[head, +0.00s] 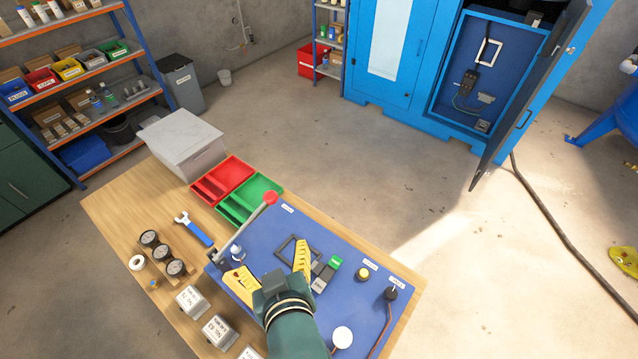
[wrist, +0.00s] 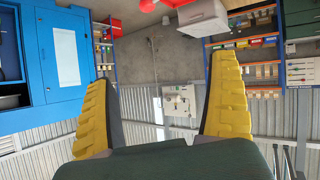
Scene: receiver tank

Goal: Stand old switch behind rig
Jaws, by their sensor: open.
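The rig is a blue board (head: 290,229) on the wooden workbench, with a red-knobbed lever (head: 269,198), a dark square frame (head: 293,250) and labelled fittings. A small grey block with a green top (head: 326,272) sits on the board, right of my gripper. Grey boxes with number labels (head: 194,301) (head: 220,331) stand at the bench's front left; I cannot tell which thing is the old switch. My gripper (head: 271,262) is over the board, its yellow fingers spread and empty. The wrist view also shows the gripper (wrist: 165,80) open, with nothing between its fingers.
Red tray (head: 222,180) and green tray (head: 249,199) lie behind the board, beside a lidded grey bin (head: 182,142). A blue-handled wrench (head: 194,229) and several gauges (head: 162,252) lie left. A blue cabinet (head: 463,70) stands open across the floor. Bare bench lies at far left.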

